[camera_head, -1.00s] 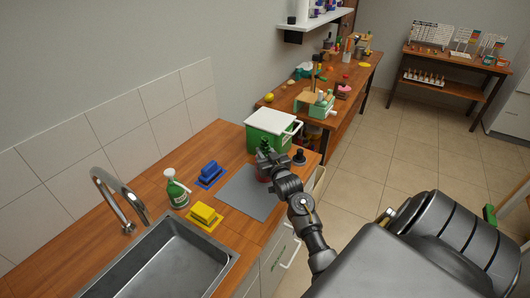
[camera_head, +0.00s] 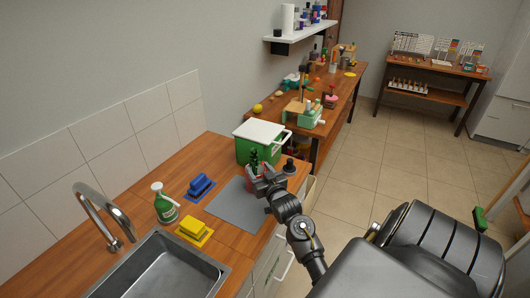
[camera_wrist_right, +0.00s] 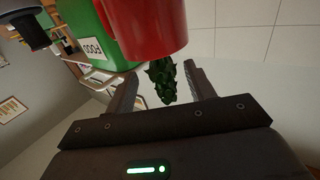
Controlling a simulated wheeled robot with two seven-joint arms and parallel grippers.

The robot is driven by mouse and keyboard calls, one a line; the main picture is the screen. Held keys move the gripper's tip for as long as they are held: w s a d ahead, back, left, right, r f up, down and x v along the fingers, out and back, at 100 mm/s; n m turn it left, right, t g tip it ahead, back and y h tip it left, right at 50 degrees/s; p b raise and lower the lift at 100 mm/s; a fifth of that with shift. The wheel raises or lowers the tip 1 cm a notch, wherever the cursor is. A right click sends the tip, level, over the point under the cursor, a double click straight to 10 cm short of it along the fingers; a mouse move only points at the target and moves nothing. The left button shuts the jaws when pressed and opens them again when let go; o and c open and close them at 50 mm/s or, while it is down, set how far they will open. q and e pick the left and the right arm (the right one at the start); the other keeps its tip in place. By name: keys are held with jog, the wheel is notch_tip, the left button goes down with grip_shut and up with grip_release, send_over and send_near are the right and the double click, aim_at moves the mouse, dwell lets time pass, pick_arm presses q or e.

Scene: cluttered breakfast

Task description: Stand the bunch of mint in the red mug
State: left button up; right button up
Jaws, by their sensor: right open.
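The red mug (camera_head: 251,171) stands on the grey mat, partly hidden behind my right gripper in the head view. It fills the top middle of the right wrist view (camera_wrist_right: 150,25). The dark green bunch of mint (camera_head: 253,158) rises from the mug's mouth in the head view. In the right wrist view its leaves (camera_wrist_right: 161,82) stick out past the mug's rim, between my fingers. My right gripper (camera_wrist_right: 160,72) is open, with a finger on each side of the leaves and gaps showing. It also shows close to the mug in the head view (camera_head: 260,176). My left gripper is out of view.
A green bin (camera_head: 250,151) with a white lid stands just behind the mug. A dark round-topped object (camera_head: 290,166) stands to the right. The grey mat (camera_head: 236,205) is clear in front.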

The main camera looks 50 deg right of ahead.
jog(key=b+v, duration=0.1)
jog(key=v, duration=0.5)
jog(key=shift+s, duration=0.25)
jog(key=shift+a, duration=0.1)
